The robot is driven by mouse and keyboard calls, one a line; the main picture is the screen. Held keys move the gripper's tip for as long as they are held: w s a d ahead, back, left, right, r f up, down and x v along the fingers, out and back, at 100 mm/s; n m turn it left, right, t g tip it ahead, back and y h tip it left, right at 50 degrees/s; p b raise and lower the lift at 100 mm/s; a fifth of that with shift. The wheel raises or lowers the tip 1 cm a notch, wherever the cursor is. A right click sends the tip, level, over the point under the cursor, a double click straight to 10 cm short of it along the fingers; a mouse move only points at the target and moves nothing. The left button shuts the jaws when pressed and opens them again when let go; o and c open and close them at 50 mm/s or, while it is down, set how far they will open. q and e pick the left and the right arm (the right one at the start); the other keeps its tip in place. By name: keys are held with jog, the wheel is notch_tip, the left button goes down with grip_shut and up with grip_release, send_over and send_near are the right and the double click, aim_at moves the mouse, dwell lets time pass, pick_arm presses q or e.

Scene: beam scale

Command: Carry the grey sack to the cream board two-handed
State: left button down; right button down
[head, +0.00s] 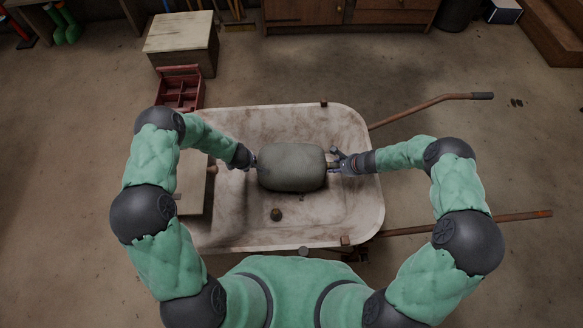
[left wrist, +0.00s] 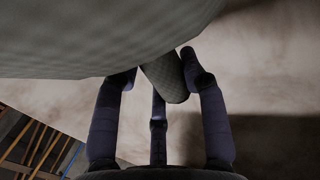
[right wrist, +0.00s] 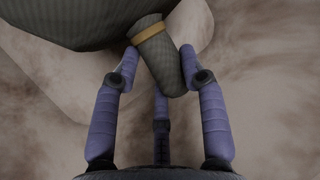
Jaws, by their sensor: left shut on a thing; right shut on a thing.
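The grey sack (head: 292,167) lies lengthwise between my two hands, over the pale wheelbarrow tray (head: 330,120). My left gripper (head: 251,163) is shut on the sack's left end; in the left wrist view its fingers close around a grey tied end (left wrist: 165,78). My right gripper (head: 336,164) is shut on the right end; in the right wrist view its fingers close around a grey neck (right wrist: 157,65) with a tan band. Whether the sack touches the tray is hard to tell. A cream board (head: 190,185) shows at the tray's left, partly behind my left arm.
A small dark round object (head: 276,214) sits in the tray. A red toolbox (head: 180,90) and a wooden box (head: 182,40) stand beyond the tray at the left. The wheelbarrow handles (head: 430,106) reach out to the right. Cabinets (head: 350,14) line the back.

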pick_arm(q)
jog(key=shift+w+a+r, duration=0.1)
jog(key=shift+w+r, duration=0.1)
jog(key=shift+r, duration=0.1)
pick_arm(e)
jog(key=shift+w+r, duration=0.2)
jog(key=shift+r, duration=0.1)
